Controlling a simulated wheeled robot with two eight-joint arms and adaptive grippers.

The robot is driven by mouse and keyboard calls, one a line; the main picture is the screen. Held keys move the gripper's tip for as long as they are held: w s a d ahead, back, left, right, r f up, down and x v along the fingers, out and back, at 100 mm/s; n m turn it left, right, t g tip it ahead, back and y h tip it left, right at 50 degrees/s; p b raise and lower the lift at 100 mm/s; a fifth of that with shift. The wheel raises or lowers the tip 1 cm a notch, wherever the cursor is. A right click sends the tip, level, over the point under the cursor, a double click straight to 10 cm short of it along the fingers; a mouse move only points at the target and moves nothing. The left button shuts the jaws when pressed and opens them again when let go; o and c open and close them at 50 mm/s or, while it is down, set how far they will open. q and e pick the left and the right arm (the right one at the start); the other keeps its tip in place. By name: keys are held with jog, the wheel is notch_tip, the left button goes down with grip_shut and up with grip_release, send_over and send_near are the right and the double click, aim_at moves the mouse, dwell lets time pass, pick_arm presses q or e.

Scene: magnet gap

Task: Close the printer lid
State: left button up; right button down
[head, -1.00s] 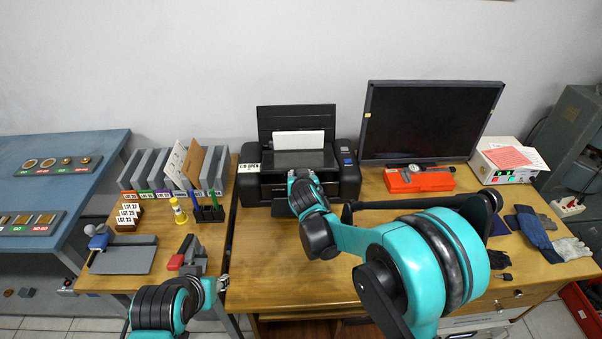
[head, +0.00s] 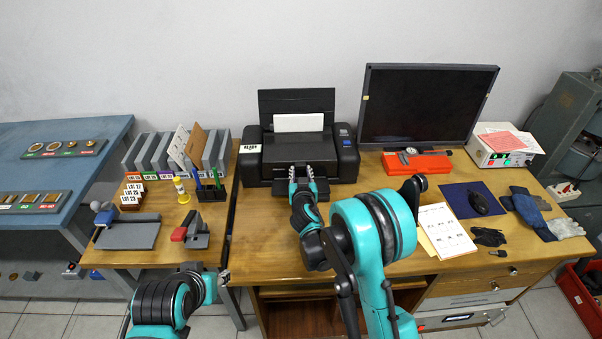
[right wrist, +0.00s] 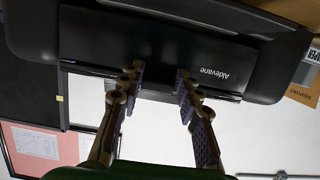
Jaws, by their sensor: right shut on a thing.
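The black printer (head: 265,165) stands at the back of the wooden desk, left of the monitor. Its lid (head: 290,152) looks flat and lowered on the body, and the sign on the printer's left (head: 251,148) reads READY. My right gripper (head: 302,180) is at the printer's front edge. In the right wrist view its fingers (right wrist: 160,80) stand apart, with the black face marked Aldevane (right wrist: 215,60) at and between their tips. Exactly where they grip is hard to see. My left gripper (head: 222,277) is low at the desk's left edge, away from the printer; its jaws are unclear.
A monitor (head: 428,105) and a red case (head: 417,163) stand right of the printer. Papers (head: 445,230), a mouse (head: 480,203) and gloves (head: 532,212) lie further right. Files (head: 160,152) and a pen holder (head: 212,192) are on the left table.

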jog(key=shift+f, duration=0.2)
jog(key=c, duration=1.3)
grip_release()
jog(key=shift+o, duration=1.3)
jog(key=shift+w+f, duration=0.15)
jog(key=shift+w, duration=0.1)
jog(key=shift+s, duration=0.15)
jog(key=v, duration=1.2)
